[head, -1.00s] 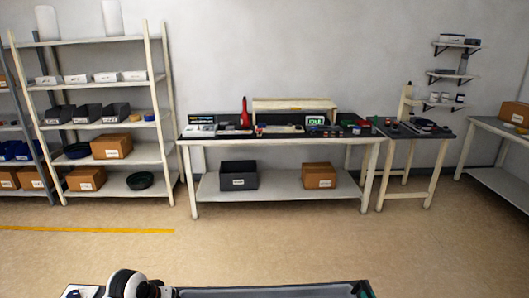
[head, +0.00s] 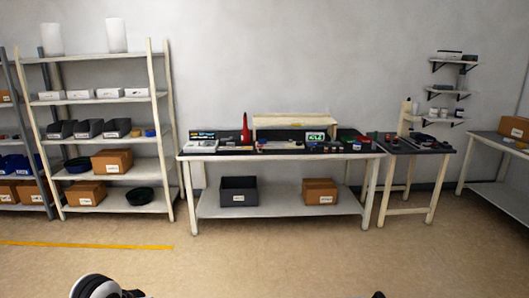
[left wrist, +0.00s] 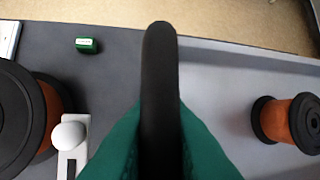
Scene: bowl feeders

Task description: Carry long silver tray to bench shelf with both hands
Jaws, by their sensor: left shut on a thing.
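The bench (head: 280,150) stands against the far wall, with a lower shelf (head: 275,205) beneath its top. In the left wrist view, the pale grey floor of the long silver tray (left wrist: 225,100) lies on the right, with an orange spool with black ends (left wrist: 285,120) there. My left gripper (left wrist: 160,130) shows green fingers on both sides of a dark rounded bar and is shut on it, seemingly the tray's end handle. In the head view only part of my left arm shows at the bottom edge. The tray and my right gripper are out of the head view.
A dark bin (head: 239,191) and a brown box (head: 320,191) stand on the lower shelf, with bare room between. Open floor (head: 270,255) lies before the bench. In the left wrist view, a second spool (left wrist: 45,115) and a green block (left wrist: 88,45) rest on darker grey.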

